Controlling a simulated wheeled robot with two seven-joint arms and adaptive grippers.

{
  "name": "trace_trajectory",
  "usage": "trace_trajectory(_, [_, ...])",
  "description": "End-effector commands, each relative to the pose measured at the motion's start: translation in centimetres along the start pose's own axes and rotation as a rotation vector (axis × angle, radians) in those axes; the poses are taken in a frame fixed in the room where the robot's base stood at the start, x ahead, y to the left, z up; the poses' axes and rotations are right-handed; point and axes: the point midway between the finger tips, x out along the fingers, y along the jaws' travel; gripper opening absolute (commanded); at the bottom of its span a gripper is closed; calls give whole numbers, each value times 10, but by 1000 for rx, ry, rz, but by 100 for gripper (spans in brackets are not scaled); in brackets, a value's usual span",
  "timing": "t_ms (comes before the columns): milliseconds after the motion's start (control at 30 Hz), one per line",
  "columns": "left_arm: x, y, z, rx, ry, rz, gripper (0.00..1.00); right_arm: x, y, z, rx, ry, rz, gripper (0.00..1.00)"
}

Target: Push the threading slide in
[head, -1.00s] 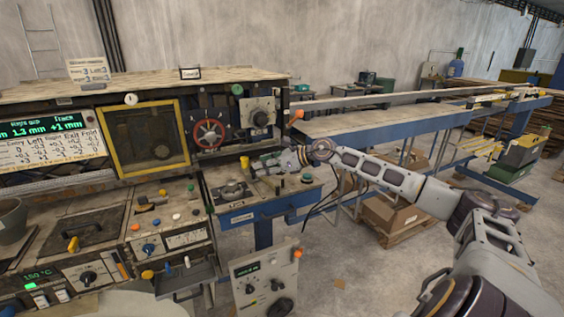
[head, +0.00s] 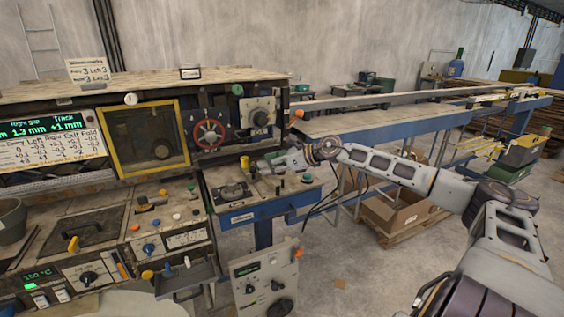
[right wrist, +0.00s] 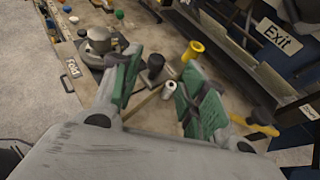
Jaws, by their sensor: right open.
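My right gripper (head: 266,163) is above the small blue-framed side table (head: 285,208) in the head view. In the right wrist view its green-padded fingers (right wrist: 163,66) are apart, with nothing held between them. A black-topped post (right wrist: 154,66) stands between and beyond the fingertips, beside a small white cylinder (right wrist: 168,90). A yellow peg (right wrist: 193,50) stands near the right fingertip. No part is labelled as the threading slide, so I cannot tell for certain which one it is. My left gripper is not in view.
A round metal fitting (right wrist: 98,40) sits left of the fingers. The machine front with a red handwheel (head: 209,133) rises behind the table. A long blue-framed bench (head: 400,122) extends right.

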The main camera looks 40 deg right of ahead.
Motion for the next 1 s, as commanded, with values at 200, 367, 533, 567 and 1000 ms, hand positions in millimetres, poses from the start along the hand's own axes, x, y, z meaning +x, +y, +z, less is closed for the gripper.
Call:
trace_trajectory(200, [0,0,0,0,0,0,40,-3,0,-1,1,0,1,43])
trace_trajectory(367, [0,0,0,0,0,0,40,-5,0,-1,2,0,2,43])
trace_trajectory(533, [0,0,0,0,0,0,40,-8,0,-1,3,0,2,43])
trace_trajectory(567, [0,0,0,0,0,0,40,-8,0,-1,2,0,2,43])
trace_trajectory(1000, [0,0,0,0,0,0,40,-16,0,-1,2,0,0,43])
